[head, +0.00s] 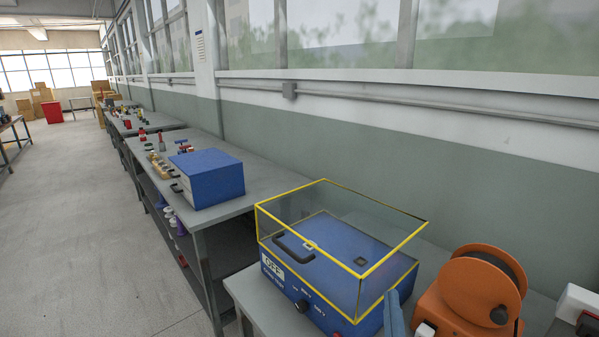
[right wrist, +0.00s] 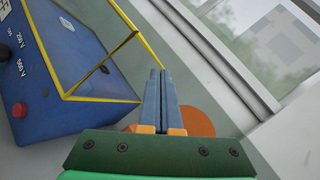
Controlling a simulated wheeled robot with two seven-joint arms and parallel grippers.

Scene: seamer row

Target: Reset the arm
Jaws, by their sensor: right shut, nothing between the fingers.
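My right gripper (head: 394,303) shows at the bottom of the head view as narrow blue-grey fingers, in front of the right corner of a blue tester box (head: 330,265). In the right wrist view its two fingers (right wrist: 161,78) lie together, shut and empty. The tester has a clear cover with yellow edges (head: 345,205) and a black handle. The wrist view shows the tester (right wrist: 50,65) to the left of the fingers, with a gap between them at its lower part. My left gripper is in neither view.
An orange reel-like device (head: 475,290) stands right of the tester, close to the gripper. It shows partly behind the fingers in the wrist view (right wrist: 198,121). A blue box (head: 208,178) sits on the farther bench. A wall with windows runs behind. The floor (head: 90,230) at left is clear.

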